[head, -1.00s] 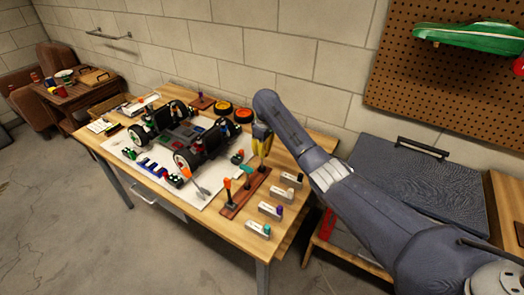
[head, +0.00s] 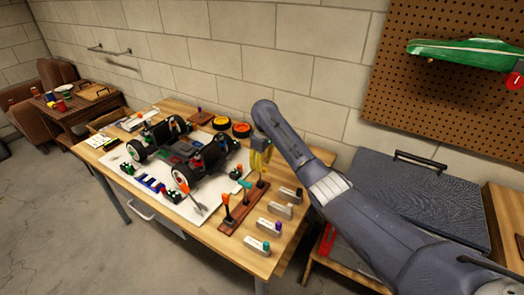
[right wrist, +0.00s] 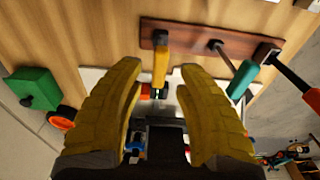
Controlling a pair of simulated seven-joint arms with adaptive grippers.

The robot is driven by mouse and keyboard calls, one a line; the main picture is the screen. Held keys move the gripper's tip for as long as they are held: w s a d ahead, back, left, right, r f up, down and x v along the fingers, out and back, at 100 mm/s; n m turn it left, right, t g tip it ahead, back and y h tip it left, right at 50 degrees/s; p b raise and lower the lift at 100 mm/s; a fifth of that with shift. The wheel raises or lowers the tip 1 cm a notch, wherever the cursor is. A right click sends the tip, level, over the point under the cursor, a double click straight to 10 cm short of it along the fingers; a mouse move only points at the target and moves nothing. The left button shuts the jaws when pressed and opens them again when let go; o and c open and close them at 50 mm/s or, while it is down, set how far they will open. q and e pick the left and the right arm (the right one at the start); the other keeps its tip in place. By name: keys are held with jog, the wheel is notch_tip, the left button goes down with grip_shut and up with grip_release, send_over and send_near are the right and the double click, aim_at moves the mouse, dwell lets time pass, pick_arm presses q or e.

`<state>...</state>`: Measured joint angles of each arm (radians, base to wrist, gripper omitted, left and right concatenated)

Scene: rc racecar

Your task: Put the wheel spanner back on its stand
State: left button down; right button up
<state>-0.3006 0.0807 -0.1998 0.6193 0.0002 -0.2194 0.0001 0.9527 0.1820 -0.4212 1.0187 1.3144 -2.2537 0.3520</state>
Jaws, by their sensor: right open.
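The stand is a reddish-brown wooden bar (head: 233,218) on the workbench; it also shows in the right wrist view (right wrist: 187,37). Tools with an orange handle (head: 226,199) and a teal handle (head: 244,184) stand upright in it. At the bar's far end stands a tool with an amber handle (right wrist: 160,66). No label shows which tool is the wheel spanner. My right gripper (head: 261,163) is open above the far end. In the wrist view its yellow fingers are spread, with the amber handle ahead in the gap, apparently untouched. My left gripper is out of view.
The car chassis (head: 190,150) sits on a white mat (head: 178,203), with a grey-bladed tool (head: 199,207) in front. Several small grey blocks (head: 269,228) line the right edge. Yellow and orange wheels (head: 241,130) lie behind.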

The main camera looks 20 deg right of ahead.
notch_tip(320, 180, up, 10)
jog(key=shift+s+d+f, duration=0.2)
jog(key=shift+s+d, duration=0.05)
jog(key=shift+s, duration=0.05)
dwell(0.3)
